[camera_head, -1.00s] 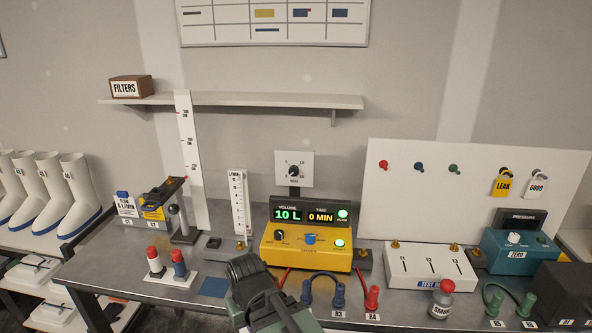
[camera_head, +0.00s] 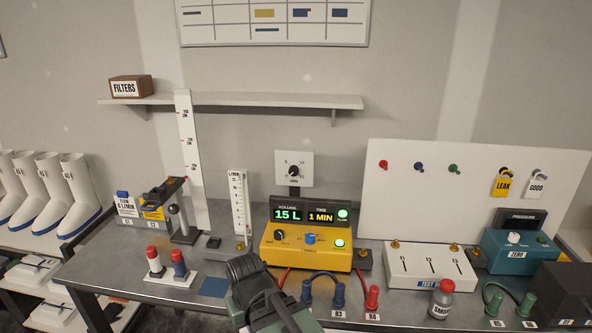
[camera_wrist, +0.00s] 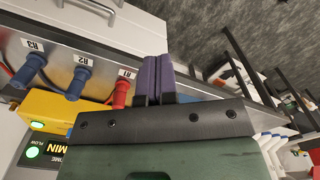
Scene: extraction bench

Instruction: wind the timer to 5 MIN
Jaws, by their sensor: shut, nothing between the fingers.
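A yellow pump unit (camera_head: 275,254) stands at the middle of the bench. Its display (camera_head: 308,215) reads 15 L under VOLUME and 1 MIN under TIME, with a lit green FLOW light beside it. A blue knob (camera_head: 310,239) and a black knob (camera_head: 279,234) are on its front; their small markings are too fine to read. In the wrist view the yellow unit (camera_wrist: 52,108) is at the left. My gripper (camera_wrist: 157,62) shows purple fingers shut together with nothing between them, near the bench's front edge. In the head view its fingertips are hidden behind my arm.
Blue and red hose plugs (camera_head: 371,298) stand in front of the unit's right side. A white block (camera_head: 430,268) and a grey bottle (camera_head: 441,300) are to the right. A small wall dial (camera_head: 293,170) hangs behind.

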